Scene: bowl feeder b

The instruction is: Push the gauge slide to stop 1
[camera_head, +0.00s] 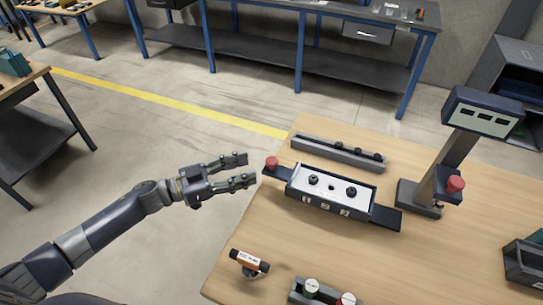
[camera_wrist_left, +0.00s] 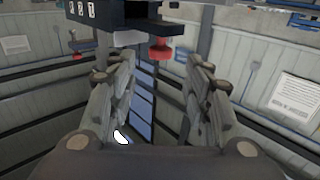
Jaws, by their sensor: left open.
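The gauge fixture (camera_head: 330,189) is a dark block with a pale top plate, two black knobs on it and small white labels along its front. A red knob (camera_head: 271,162) stands on a dark bar at its left end, which looks like the slide. My left gripper (camera_head: 249,168) is open and empty, just left of the red knob and apart from it. In the left wrist view the red knob (camera_wrist_left: 160,50) shows between and beyond the fingers of the left gripper (camera_wrist_left: 160,62), under the dark block (camera_wrist_left: 115,12). My right gripper is out of view.
A dark rail (camera_head: 338,152) lies behind the fixture. A display stand (camera_head: 445,165) with another red knob is at right. An orange-and-black part (camera_head: 249,262) on a small stand and a tray (camera_head: 325,292) with round parts are at the front. Bare wooden tabletop (camera_head: 400,270) is between.

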